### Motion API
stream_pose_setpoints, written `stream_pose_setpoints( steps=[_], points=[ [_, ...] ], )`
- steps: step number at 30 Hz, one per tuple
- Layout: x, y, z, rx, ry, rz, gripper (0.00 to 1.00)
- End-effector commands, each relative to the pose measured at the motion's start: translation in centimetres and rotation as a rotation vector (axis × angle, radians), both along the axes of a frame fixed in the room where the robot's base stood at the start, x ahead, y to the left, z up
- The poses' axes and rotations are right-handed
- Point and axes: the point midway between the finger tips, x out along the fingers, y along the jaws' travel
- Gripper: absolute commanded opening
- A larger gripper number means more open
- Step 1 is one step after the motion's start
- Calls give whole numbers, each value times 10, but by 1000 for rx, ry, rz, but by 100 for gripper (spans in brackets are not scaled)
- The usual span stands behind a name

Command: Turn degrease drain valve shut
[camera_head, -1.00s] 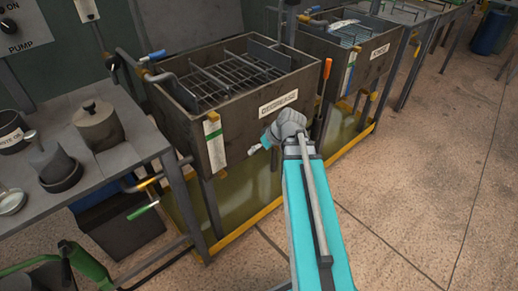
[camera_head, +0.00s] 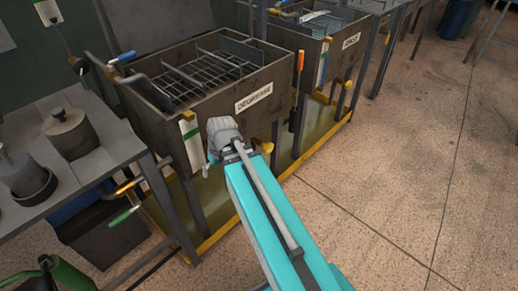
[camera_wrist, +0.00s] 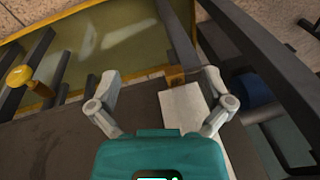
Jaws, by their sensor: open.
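The degrease tank (camera_head: 222,112) is a dark metal box with a "DEGREASE" label. A green-handled lever (camera_head: 122,217) with a brass fitting (camera_head: 129,186) sits low beside the bench, left of the tank. A round yellow knob (camera_head: 263,146) sits under the tank's front right; a yellow knob (camera_wrist: 18,77) also shows at the left in the wrist view. I cannot tell from markings which is the drain valve. My gripper (camera_wrist: 161,77) is open and empty. In the head view it is in front of the tank, right of the green lever, its fingers partly hidden by the wrist.
A steel bench (camera_head: 108,165) with pots stands at the left. A dark bin (camera_head: 100,236) is beneath it. A yellow-edged tray (camera_head: 222,232) runs under the tanks. A second tank (camera_head: 322,50) stands behind right. The floor at the right is clear.

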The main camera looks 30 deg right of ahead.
Motion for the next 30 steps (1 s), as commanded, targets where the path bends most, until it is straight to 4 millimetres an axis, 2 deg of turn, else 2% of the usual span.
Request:
stream_pose_setpoints(
  steps=[3,9,22,29,30],
  points=[
    [-10,18,-2,-64,46,-24,100],
    [-20,33,-3,-143,87,-63,100],
    [-23,37,-3,-169,99,-80,100],
    [-23,37,-3,-169,98,-80,57],
    [-23,37,-3,-168,98,-80,57]
  ],
)
